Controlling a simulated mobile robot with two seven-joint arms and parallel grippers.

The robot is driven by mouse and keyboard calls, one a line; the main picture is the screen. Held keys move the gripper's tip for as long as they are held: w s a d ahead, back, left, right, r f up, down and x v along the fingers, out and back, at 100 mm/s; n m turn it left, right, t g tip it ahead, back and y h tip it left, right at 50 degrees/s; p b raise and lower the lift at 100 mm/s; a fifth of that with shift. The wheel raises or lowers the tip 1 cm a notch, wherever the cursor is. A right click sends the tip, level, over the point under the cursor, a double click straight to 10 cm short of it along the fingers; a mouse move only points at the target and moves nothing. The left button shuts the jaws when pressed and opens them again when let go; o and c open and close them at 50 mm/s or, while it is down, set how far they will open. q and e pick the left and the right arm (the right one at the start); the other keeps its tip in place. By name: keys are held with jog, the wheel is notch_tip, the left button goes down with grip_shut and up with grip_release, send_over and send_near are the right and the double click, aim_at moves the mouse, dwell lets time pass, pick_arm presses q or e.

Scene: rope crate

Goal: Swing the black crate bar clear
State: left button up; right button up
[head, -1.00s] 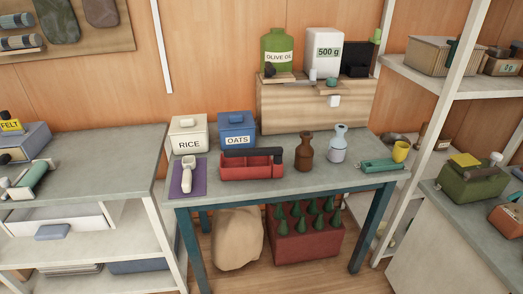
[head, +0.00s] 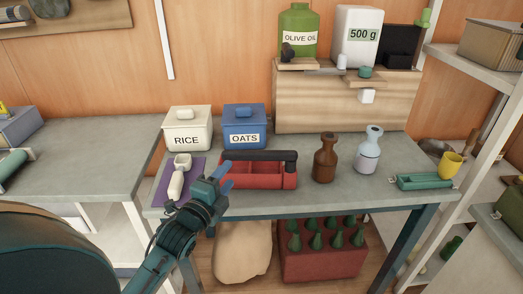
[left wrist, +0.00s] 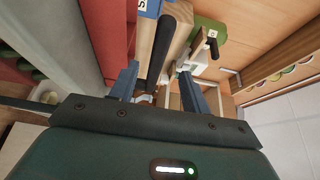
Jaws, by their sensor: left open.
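The black crate bar (head: 258,155) lies along the top of the red crate (head: 262,182) on the grey table, its right end at a black post. In the left wrist view the bar (left wrist: 160,45) runs lengthwise and shows in the gap between my fingers; how far off it is I cannot tell. My left gripper (head: 227,175) is open at the crate's front left corner, close to the bar's left end, and hides that corner. Its blue fingers also show in the left wrist view (left wrist: 158,85). My right gripper is not in view.
A white scoop (head: 178,178) on a purple mat lies left of my gripper. Rice (head: 187,128) and oats (head: 245,127) canisters stand behind. A brown bottle (head: 325,160) and a pale bottle (head: 368,152) stand right of the crate. The table's front strip is clear.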

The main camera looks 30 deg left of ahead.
aim_at(247, 152)
pick_arm(q)
jog(key=w, duration=0.8)
jog(key=w+a, duration=0.1)
jog(key=w, duration=0.3)
grip_shut()
dwell(0.3)
